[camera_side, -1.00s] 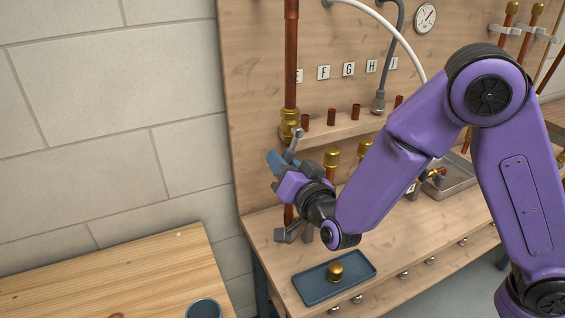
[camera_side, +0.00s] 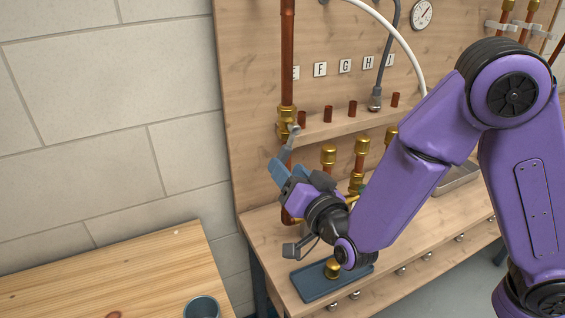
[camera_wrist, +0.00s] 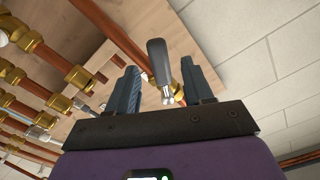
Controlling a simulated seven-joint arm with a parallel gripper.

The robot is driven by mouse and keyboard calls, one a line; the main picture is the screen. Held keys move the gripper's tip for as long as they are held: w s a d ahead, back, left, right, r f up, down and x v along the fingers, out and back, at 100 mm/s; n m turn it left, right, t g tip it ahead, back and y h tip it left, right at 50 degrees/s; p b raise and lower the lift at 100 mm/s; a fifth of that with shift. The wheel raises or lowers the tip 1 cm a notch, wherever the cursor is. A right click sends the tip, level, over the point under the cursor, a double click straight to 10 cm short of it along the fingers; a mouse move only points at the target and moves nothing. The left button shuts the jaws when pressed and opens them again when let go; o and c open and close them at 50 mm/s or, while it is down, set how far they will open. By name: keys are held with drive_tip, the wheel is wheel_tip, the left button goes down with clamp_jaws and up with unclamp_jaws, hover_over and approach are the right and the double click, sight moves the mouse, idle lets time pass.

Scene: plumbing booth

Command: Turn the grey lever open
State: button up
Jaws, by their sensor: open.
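In the wrist view the lever (camera_wrist: 157,62) stands between my two fingers, with gaps visible on both sides. My gripper (camera_side: 277,169) is open and empty, just below the lever in the side view. The wrist view shows its fingertips (camera_wrist: 160,69) spread on either side of the lever. Whether a finger touches the lever cannot be told.
Several brass-capped copper stubs (camera_side: 362,146) stand right of my gripper. A wooden shelf (camera_side: 335,130) runs behind. A blue tray (camera_side: 312,288) with a brass fitting (camera_side: 332,268) lies on the bench below. The stone wall (camera_side: 100,100) at left is clear.

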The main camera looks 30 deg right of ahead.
drive_tip(key=s, duration=0.7)
drive_tip(key=shift+s, duration=0.3)
